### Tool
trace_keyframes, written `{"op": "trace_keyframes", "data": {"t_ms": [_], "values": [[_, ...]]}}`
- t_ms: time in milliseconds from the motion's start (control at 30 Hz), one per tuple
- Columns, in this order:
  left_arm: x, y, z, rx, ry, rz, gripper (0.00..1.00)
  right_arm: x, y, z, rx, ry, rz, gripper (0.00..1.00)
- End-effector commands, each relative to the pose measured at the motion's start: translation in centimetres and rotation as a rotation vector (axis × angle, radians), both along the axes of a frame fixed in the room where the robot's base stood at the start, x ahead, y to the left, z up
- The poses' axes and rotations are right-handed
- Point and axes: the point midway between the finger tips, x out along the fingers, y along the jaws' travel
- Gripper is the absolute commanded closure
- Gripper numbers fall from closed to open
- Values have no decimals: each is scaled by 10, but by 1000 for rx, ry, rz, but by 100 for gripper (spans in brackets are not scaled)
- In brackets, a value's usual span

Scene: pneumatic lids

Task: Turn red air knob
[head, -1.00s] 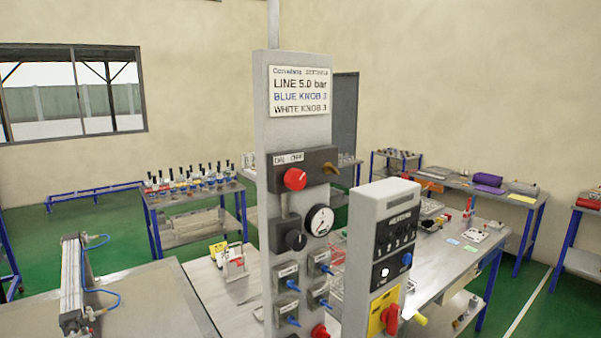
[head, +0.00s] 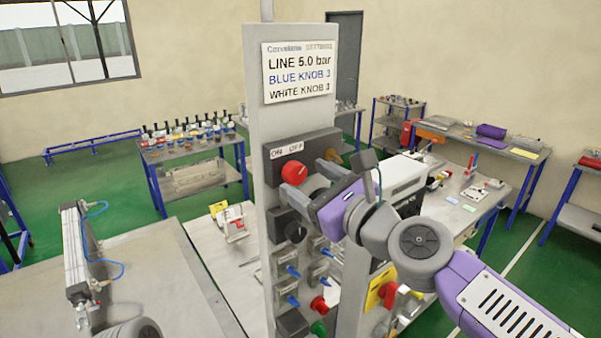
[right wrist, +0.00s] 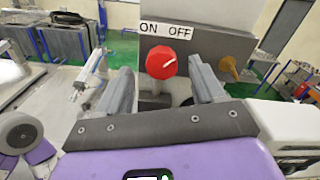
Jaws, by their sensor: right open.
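The red air knob (head: 294,172) sits on a dark box under an ON/OFF label, on the grey upright panel. My left gripper is not clearly in view.
A sign (head: 298,71) reads LINE 5.0 bar above the knob. A brass fitting (head: 333,156) sticks out right of the box. Blue valve handles (head: 293,271) and a red knob (head: 318,304) are lower on the panel.

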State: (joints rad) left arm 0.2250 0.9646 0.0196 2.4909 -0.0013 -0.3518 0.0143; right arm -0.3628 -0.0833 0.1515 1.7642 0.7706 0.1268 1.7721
Motion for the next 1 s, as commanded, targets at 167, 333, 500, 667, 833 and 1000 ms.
{"op": "trace_keyframes", "data": {"t_ms": [167, 333, 500, 667, 833, 1000], "values": [[0, 0, 2, 0, 0, 0, 2, 18, 13, 0, -3, 0, -1, 32], [0, 0, 3, 0, 0, 0, 2, 24, 17, 0, -3, -1, -1, 32], [0, 0, 2, 0, -1, 0, 2, 25, 17, 0, -3, -1, -2, 32], [0, 0, 2, 0, -1, 0, 2, 25, 17, 0, -3, -1, -2, 47], [0, 0, 2, 0, -1, 0, 2, 25, 17, 0, -3, -1, -2, 73], [0, 0, 2, 0, -1, 0, 2, 25, 17, 0, -4, -1, -3, 88]]}}
